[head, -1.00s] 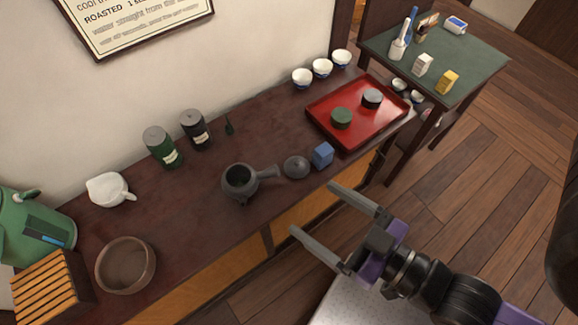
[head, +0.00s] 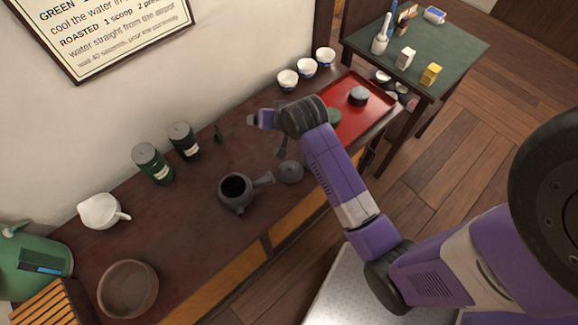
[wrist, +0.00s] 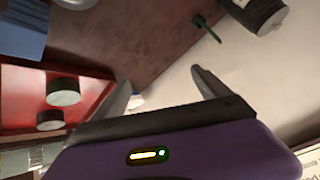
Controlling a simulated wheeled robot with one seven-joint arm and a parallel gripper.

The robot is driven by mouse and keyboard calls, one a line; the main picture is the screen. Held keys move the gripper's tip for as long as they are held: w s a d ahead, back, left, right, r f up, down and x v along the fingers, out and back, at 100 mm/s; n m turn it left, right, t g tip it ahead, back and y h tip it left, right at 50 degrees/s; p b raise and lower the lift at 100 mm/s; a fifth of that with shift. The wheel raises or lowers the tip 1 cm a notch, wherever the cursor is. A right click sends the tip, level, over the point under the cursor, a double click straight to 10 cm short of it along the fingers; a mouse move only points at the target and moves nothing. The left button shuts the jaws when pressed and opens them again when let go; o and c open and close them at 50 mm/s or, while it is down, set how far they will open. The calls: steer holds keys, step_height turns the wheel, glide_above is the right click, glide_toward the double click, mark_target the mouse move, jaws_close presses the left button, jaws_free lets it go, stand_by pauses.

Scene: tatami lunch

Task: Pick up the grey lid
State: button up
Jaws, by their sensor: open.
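The grey lid (head: 290,172), round with a small knob, lies on the dark wooden counter just right of the dark teapot (head: 234,190). My forearm is just right of it in the head view. A grey edge (wrist: 77,3) at the top of the wrist view, beside the blue box (wrist: 24,30), looks like this lid, mostly cut off. My gripper (wrist: 163,86) is open and empty, its fingers apart. In the head view my gripper (head: 266,132) is above the counter, behind the lid toward the wall.
A red tray (head: 350,128) holds a dark round piece (head: 358,96) and a green one (head: 334,115), partly hidden by my arm. Two canisters (head: 184,142) (head: 152,163) and white cups (head: 288,80) stand along the wall.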

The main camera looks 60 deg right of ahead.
step_height(320, 180, down, 3)
steer(key=s+d+m+g+y, duration=0.1)
steer(key=s+m+g+y, duration=0.1)
steer(key=g, duration=0.1)
steer(key=m+g+y, duration=0.1)
steer(key=g+y, duration=0.1)
steer(key=g, duration=0.2)
glide_above(291, 168)
steer(key=f, duration=0.1)
steer(key=d+f, duration=0.1)
steer(key=shift+w+f, duration=0.15)
steer(key=shift+f, duration=0.2)
steer(key=shift+a+f, duration=0.1)
steer(key=shift+f, duration=0.1)
steer(key=shift+a+f+p, duration=0.15)
steer(key=shift+f+p, duration=0.1)
steer(key=shift+f, duration=1.6)
steer(key=shift+a+f+p, duration=0.15)
steer(key=shift+f+p, duration=0.05)
steer(key=shift+f, duration=1.65)
steer(key=shift+c, duration=0.3)
steer(key=c, duration=1.4)
steer(key=shift+f, duration=0.1)
steer(key=shift+c, duration=1.1)
steer(key=shift+a, duration=0.1)
